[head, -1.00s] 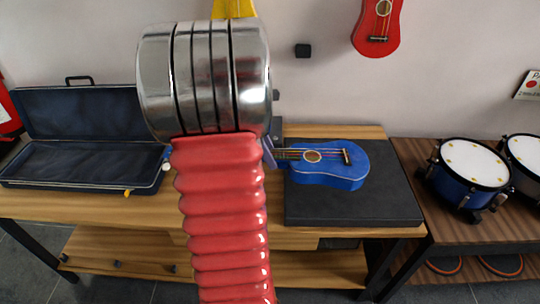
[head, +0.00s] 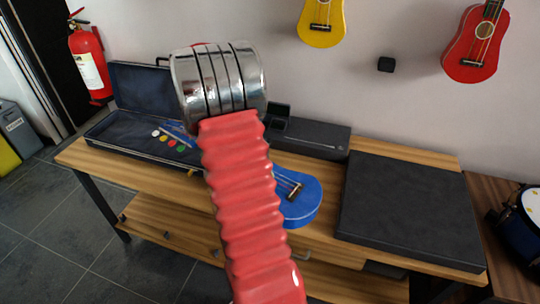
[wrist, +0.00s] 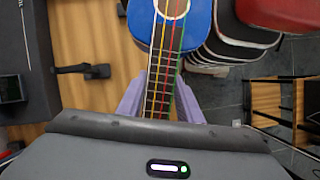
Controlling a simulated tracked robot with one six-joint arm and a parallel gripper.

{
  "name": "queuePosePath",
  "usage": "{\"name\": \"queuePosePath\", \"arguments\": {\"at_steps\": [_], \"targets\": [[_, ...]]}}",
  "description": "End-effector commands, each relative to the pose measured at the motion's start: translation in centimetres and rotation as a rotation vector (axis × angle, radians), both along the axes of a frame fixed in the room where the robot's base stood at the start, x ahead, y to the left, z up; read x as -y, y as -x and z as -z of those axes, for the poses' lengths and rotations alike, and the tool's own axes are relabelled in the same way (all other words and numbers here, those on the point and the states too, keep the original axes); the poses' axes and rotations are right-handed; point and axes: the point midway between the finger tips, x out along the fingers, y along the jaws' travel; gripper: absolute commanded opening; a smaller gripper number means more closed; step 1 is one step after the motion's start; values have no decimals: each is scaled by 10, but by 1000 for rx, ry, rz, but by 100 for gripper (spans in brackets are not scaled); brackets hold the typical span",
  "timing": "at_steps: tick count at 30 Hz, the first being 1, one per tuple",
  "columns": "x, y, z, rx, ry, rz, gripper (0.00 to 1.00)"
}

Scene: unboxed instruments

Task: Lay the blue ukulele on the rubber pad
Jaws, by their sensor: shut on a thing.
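The blue ukulele (head: 302,203) shows in the head view to the right of my red sleeved arm, its body over the front of the wooden table. Its neck is hidden behind my arm; coloured pegs show to the arm's left. In the wrist view, my gripper (wrist: 160,98) has its pale purple fingers on both sides of the ukulele's neck (wrist: 165,75), shut on it, with the blue body (wrist: 143,22) beyond. The gripper is hidden in the head view. The rubber pad (head: 410,205) is a flat dark slab on the table's right part, bare, with the ukulele to its left.
An open dark case (head: 120,130) lies at the table's left end. A long dark box (head: 318,138) stands at the back, left of the pad. A blue drum (head: 518,230) is at far right. Yellow (head: 322,18) and red (head: 478,42) ukuleles hang on the wall.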

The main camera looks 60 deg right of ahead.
Motion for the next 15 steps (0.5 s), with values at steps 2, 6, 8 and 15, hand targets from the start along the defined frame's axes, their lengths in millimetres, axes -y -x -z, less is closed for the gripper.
{"name": "queuePosePath", "arguments": {"at_steps": [2,6,8,15], "targets": [[-23,-26,2,0,0,17,6],[-64,-64,6,-1,0,57,6],[-83,-80,8,0,-1,72,6],[-166,-130,17,0,-1,91,6]]}}
